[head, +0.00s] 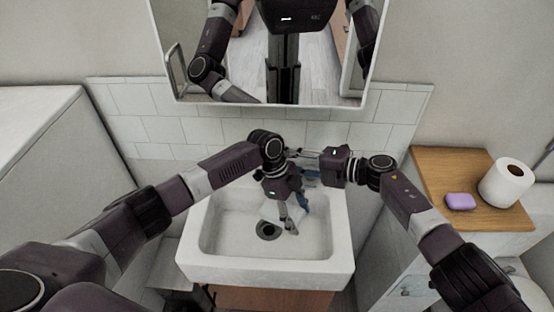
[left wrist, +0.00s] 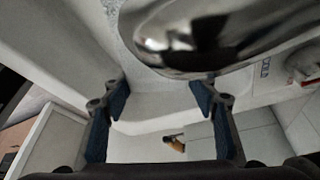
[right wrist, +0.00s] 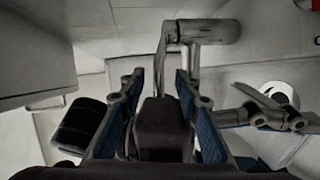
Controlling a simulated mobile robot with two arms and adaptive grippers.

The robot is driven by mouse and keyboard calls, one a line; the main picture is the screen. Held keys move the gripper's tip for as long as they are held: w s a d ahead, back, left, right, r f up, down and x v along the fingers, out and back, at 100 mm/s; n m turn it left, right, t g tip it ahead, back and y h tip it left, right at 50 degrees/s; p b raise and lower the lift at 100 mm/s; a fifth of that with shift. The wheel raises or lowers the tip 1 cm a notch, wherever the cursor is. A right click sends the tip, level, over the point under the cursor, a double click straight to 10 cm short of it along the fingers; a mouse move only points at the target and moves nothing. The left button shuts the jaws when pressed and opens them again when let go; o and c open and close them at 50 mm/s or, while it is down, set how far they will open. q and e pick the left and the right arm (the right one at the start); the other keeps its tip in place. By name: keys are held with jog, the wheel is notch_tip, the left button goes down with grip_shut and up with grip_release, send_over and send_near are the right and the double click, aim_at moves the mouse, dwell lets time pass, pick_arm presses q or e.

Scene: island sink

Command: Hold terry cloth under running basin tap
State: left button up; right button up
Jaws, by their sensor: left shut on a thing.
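The white basin (head: 225,270) stands below the mirror, with its dark drain (head: 268,230) visible. My left gripper (head: 290,222) points down into the basin, shut on a pale cloth (head: 268,211) that shows only as a small patch beside the fingers. In the left wrist view its blue-padded fingers stand apart, and the cloth is hard to make out against the white. The chrome tap (left wrist: 205,35) is close above them. My right gripper (right wrist: 158,85) is open near the tap (right wrist: 205,35), with a dark arm part behind the gap. I cannot tell whether water runs.
A wooden shelf (head: 440,190) on the right holds purple soap (head: 460,201) and a toilet roll (head: 507,182). A mirror (head: 340,80) hangs above the tiles. Both my arms meet closely over the basin's back. The basin's front left is clear.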

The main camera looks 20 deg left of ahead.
jog(key=shift+x, duration=1.25)
jog(key=shift+c, duration=0.4)
grip_shut()
